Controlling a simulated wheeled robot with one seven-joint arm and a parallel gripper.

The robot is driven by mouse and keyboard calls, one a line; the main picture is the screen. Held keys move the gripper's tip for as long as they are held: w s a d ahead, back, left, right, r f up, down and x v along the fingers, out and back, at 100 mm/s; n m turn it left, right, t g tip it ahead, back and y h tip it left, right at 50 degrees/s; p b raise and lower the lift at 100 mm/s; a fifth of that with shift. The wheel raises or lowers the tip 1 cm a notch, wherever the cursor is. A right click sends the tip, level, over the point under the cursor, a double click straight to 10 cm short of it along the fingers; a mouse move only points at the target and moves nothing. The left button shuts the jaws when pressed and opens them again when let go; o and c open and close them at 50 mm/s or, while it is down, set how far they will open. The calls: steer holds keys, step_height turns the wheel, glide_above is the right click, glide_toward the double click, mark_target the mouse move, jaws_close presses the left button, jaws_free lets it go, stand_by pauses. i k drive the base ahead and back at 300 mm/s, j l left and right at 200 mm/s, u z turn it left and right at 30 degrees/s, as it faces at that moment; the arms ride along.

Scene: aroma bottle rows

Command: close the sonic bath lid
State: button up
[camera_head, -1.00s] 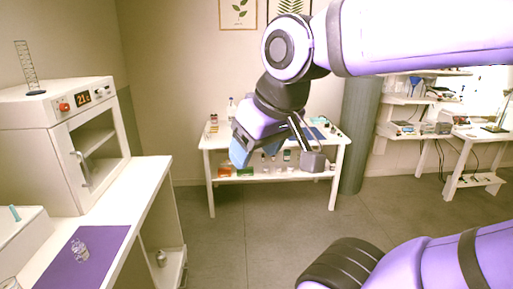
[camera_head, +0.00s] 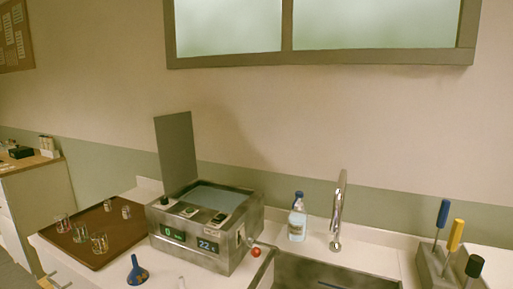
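The sonic bath (camera_head: 207,223) is a metal box on the white counter, with two small displays on its front showing 0 and 22. Its lid (camera_head: 177,150) is a flat grey panel standing upright at the left edge of the bath, so the bath is open. The bluish inside of the basin (camera_head: 211,194) shows from above. My gripper and arm are not in this view.
A brown tray (camera_head: 107,250) with several small glasses lies left of the bath. A blue funnel (camera_head: 137,270) stands in front. A spray bottle (camera_head: 297,220), a faucet (camera_head: 338,212), a sink (camera_head: 315,272) and a holder with coloured-handled tools (camera_head: 436,268) are to the right.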

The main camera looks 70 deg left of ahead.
mark_target(175, 146)
steer(key=k+j+u, duration=0.1)
steer(key=u, duration=0.25)
steer(key=k+j+u, duration=0.1)
steer(key=j+u, duration=0.45)
steer(key=u, duration=0.15)
steer(key=k+j+u, duration=0.1)
steer(key=j+u, duration=0.15)
steer(key=j, duration=1)
steer(key=j+u, duration=0.3)
steer(key=j, duration=1.7)
